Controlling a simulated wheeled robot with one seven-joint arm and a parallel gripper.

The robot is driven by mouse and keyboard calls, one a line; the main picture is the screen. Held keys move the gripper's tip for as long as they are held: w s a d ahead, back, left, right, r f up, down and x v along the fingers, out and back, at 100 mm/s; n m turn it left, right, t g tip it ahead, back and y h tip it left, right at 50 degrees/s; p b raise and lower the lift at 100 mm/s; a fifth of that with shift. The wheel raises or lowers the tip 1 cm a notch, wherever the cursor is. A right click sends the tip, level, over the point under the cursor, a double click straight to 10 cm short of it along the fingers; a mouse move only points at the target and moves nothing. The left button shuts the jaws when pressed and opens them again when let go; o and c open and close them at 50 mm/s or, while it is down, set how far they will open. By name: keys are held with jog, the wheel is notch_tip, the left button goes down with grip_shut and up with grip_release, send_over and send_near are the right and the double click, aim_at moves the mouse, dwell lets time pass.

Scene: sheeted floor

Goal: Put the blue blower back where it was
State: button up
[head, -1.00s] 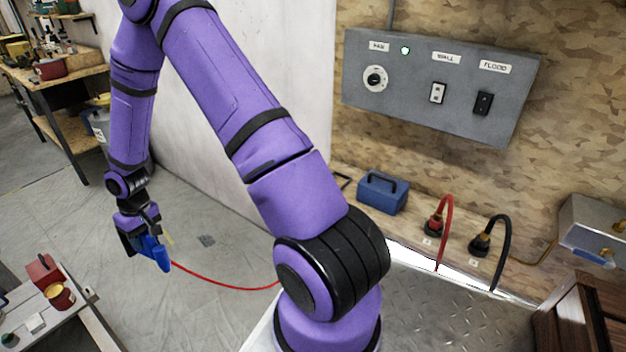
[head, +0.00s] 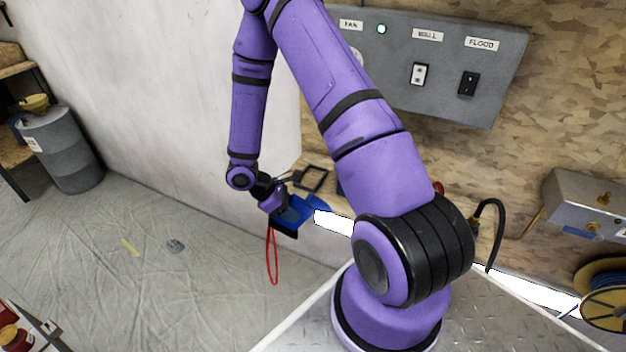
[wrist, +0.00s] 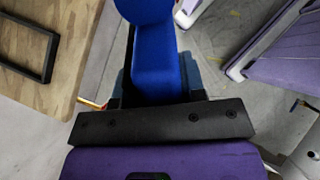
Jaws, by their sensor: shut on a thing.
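The blue blower (head: 296,212) is held in my gripper (head: 277,203), in front of the wooden ledge at the wall's foot. A red cord (head: 273,262) hangs in a loop below it. In the wrist view the blower (wrist: 158,70) stretches away from my gripper (wrist: 155,103), whose dark body hides its near end. A black rectangular frame (head: 311,179) lies on the ledge just beyond the blower; it also shows at the upper left of the wrist view (wrist: 47,60). The frame looks empty.
A grey panel (head: 440,65) with FAN, WALL and FLOOD labels hangs above the ledge. A black cable (head: 503,235) rises from the ledge at right. A grey drum (head: 62,150) stands at far left. The floor left of my arm is mostly clear.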

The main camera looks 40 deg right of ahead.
aim_at(303, 199)
jog(key=d+n+t+h, duration=0.1)
jog(key=h, duration=0.1)
jog(key=d+r+n+t+h, duration=0.1)
jog(key=n+h, duration=0.1)
jog(key=d+n+t+h, duration=0.1)
jog(key=d+n+h, duration=0.1)
jog(key=shift+s+r+h, duration=0.3)
jog(key=shift+s+r, duration=0.05)
jog(key=shift+r, duration=0.05)
jog(key=w+d+n+t+h, duration=0.1)
jog(key=w+d+n+t, duration=0.1)
jog(key=w+d, duration=0.1)
jog(key=w+d+n+t+h, duration=0.1)
jog(key=w+d+n+t, duration=0.1)
jog(key=w+d+t, duration=0.1)
jog(key=w+d+n+t+h, duration=0.1)
jog(key=w+d+n+t, duration=0.1)
jog(key=w+d, duration=0.3)
jog(key=shift+w+d+r+t, duration=0.15)
jog(key=shift+d+r+t, duration=0.1)
jog(key=shift+d, duration=0.2)
jog(key=shift+w+d+r+t, duration=0.15)
jog(key=shift+d+t, duration=0.1)
jog(key=shift+d, duration=0.15)
jog(key=shift+w+d+f, duration=0.15)
jog(key=shift+d+f, duration=0.05)
jog(key=shift+f, duration=0.7)
jog(key=shift+w+d+f, duration=0.1)
jog(key=shift+d+f, duration=0.1)
jog(key=shift+f, duration=0.7)
